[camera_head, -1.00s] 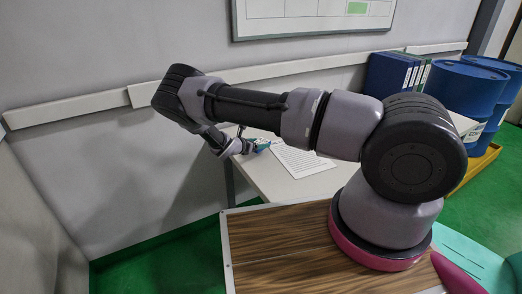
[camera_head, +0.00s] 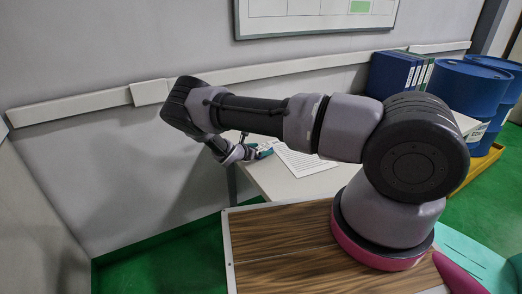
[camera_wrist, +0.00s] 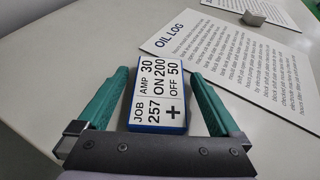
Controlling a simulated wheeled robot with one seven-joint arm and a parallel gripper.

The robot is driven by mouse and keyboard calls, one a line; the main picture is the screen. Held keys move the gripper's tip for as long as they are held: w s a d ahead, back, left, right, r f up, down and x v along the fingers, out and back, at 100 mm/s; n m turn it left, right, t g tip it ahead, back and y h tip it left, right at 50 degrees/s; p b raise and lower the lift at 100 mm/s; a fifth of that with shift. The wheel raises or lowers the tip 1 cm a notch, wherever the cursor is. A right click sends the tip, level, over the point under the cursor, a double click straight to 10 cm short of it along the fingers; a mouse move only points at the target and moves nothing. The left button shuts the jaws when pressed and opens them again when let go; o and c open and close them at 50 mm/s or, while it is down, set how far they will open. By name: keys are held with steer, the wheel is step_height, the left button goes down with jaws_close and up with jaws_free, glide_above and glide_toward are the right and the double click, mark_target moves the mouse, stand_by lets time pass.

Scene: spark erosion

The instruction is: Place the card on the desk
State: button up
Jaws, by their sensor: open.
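The card (camera_wrist: 158,92) is a thick white plate with a blue edge, printed with JOB 257, AMP 30, ON 200 and OFF 50. In the wrist view it appears to lie face up on the white desk (camera_wrist: 45,65). My gripper (camera_wrist: 157,77) is open, with one teal finger on each side of the card and visible gaps between. In the head view my gripper (camera_head: 263,152) is low over the left end of the desk (camera_head: 277,185). The card cannot be made out clearly there.
An OIL LOG sheet (camera_wrist: 235,62) lies right of the card and shows on the desk in the head view (camera_head: 303,162). A small grey block (camera_wrist: 254,17) sits on another sheet behind. Blue binders (camera_head: 395,75) and blue drums (camera_head: 465,95) stand at right.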

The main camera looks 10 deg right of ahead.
steer(key=v, duration=1.2)
steer(key=shift+r, duration=0.15)
steer(key=s+d+r+m+g+y, duration=0.2)
steer(key=s+d+r+m, duration=0.3)
steer(key=r, duration=0.6)
steer(key=s+d+r+m+g+y, duration=0.2)
steer(key=d+r+m+g+y, duration=0.1)
steer(key=r+m, duration=0.65)
steer(key=s+d+r+m+g+y, duration=0.25)
steer(key=d+r+m, duration=0.2)
steer(key=r, duration=0.75)
steer(key=s+d+r+m+t+y, duration=0.1)
steer(key=s+r+m+t+y, duration=0.1)
steer(key=s+r+m, duration=0.3)
steer(key=s+r+m+t+y, duration=0.3)
steer(key=s+r+m, duration=0.3)
steer(key=s+r, duration=0.8)
steer(key=s+t, duration=0.1)
steer(key=s, duration=0.3)
steer(key=shift+s+d, duration=0.35)
